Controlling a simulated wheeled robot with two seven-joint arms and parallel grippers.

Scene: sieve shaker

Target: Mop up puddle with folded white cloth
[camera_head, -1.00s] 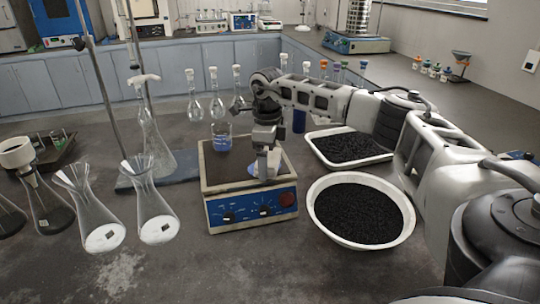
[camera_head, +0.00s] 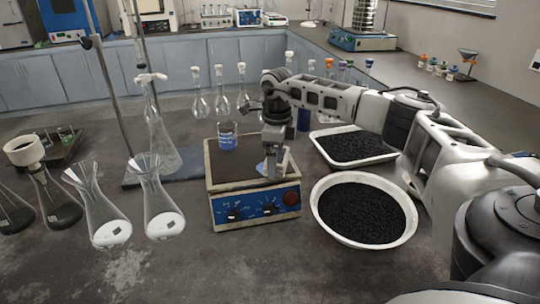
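My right gripper (camera_head: 273,168) reaches in from the right and points down over the right part of the dark top plate of a blue-fronted stirrer hot plate (camera_head: 255,207). Its fingers are small and partly overlapped, so I cannot tell whether they are open or shut. A small pale bluish-white patch (camera_head: 261,168) shows beside the fingertips on the plate. I cannot tell whether it is the folded cloth or the puddle. No other cloth or puddle can be made out. My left gripper is not in view.
A beaker of blue liquid (camera_head: 227,137) stands at the plate's back. A round bowl of black granules (camera_head: 363,237) and a white tray of them (camera_head: 317,139) lie to the right. Glass flasks (camera_head: 161,208) and a stand (camera_head: 108,90) are left. The front bench is clear.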

